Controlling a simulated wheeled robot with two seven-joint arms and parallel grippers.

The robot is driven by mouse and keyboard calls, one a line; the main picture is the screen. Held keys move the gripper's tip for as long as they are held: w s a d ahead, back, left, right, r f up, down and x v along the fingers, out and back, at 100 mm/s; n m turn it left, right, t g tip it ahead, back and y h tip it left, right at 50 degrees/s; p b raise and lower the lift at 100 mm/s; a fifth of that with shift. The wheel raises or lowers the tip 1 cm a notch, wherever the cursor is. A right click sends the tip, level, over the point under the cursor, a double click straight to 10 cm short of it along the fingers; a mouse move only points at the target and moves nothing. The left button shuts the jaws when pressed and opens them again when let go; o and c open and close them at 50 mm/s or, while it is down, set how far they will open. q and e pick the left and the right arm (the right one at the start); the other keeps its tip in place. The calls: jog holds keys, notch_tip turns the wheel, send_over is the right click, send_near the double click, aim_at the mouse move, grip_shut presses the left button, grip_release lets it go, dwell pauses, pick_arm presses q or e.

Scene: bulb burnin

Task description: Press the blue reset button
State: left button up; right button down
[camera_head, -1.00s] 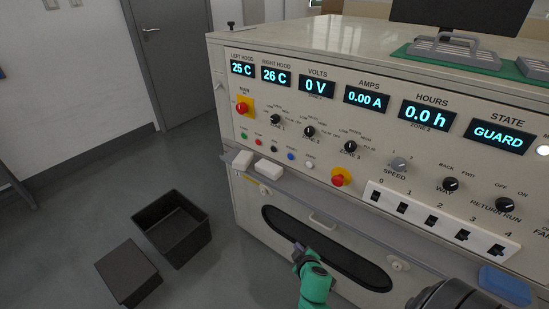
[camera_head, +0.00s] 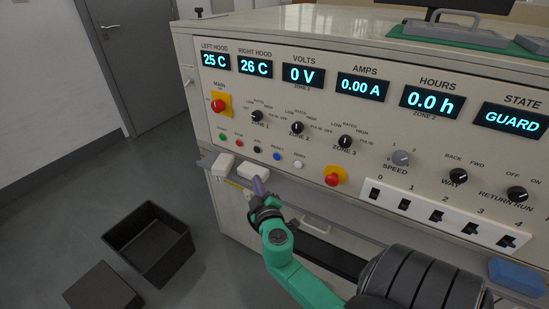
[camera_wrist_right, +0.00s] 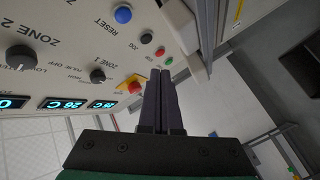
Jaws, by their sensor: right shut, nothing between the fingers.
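The blue reset button (camera_head: 277,156) sits in the row of small buttons at the lower left of the panel, labelled RESET. It also shows at the top of the right wrist view (camera_wrist_right: 123,14). My right gripper (camera_head: 260,186) is shut and empty, in front of the panel and below the blue button in the head view, apart from it. In the right wrist view its closed fingers (camera_wrist_right: 160,92) point toward the panel's edge, with the blue button up and to the left of them. My left gripper is out of view.
Green (camera_head: 222,135), red (camera_head: 239,142), black (camera_head: 257,149) and white (camera_head: 298,164) buttons flank the blue one. A red emergency knob (camera_head: 333,178) is to the right. White blocks (camera_head: 224,163) lie on the ledge below. A dark bin (camera_head: 150,245) stands on the floor.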

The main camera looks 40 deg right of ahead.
aim_at(277, 157)
jog(key=d, duration=0.2)
jog(key=w+d, duration=0.1)
jog(key=d, duration=0.1)
jog(key=w+d, duration=0.1)
jog(key=d, duration=0.2)
jog(key=shift+w+d+f, duration=0.1)
jog(key=shift+w+d, duration=0.2)
jog(key=shift+d, duration=0.45)
dwell(1.3)
jog(key=shift+w+d, duration=0.1)
jog(key=shift+d, duration=0.3)
jog(key=shift+w+d, duration=0.1)
jog(key=shift+d, duration=0.25)
dwell(0.5)
jog(key=shift+s+a, duration=0.25)
jog(key=shift+a, duration=0.55)
jog(key=shift+b, duration=0.3)
